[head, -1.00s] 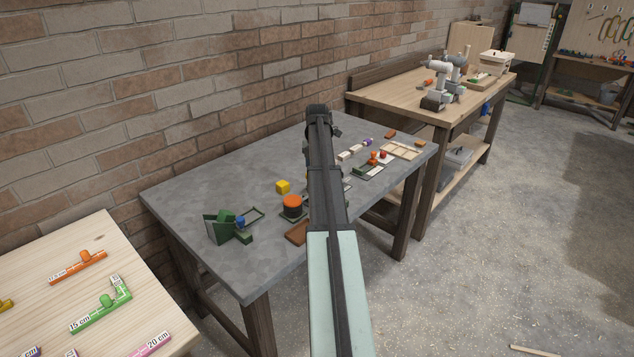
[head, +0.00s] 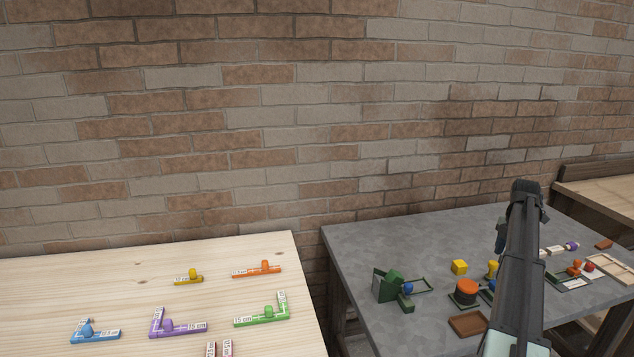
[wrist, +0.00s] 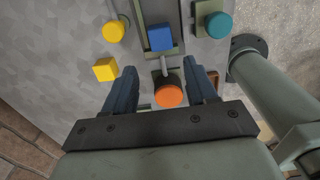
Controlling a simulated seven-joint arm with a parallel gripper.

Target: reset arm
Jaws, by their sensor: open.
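My arm reaches over the grey table (head: 430,235) at the right of the head view, where the gripper's fingers cannot be made out. In the wrist view my gripper (wrist: 163,82) is open, its two dark fingers spread apart. An orange-topped round piece (wrist: 168,92) shows between the fingers, below them on the table and not visibly held. A blue cube (wrist: 160,38) lies just beyond the fingertips. A yellow cube (wrist: 105,69) is to the left of the left finger.
A green block assembly (head: 388,286) and a brown tray (head: 468,325) stand on the grey table. A pale wooden table (head: 130,285) with several coloured L-shaped pieces is at the left. A gap separates the tables. A brick wall (head: 250,120) rises behind.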

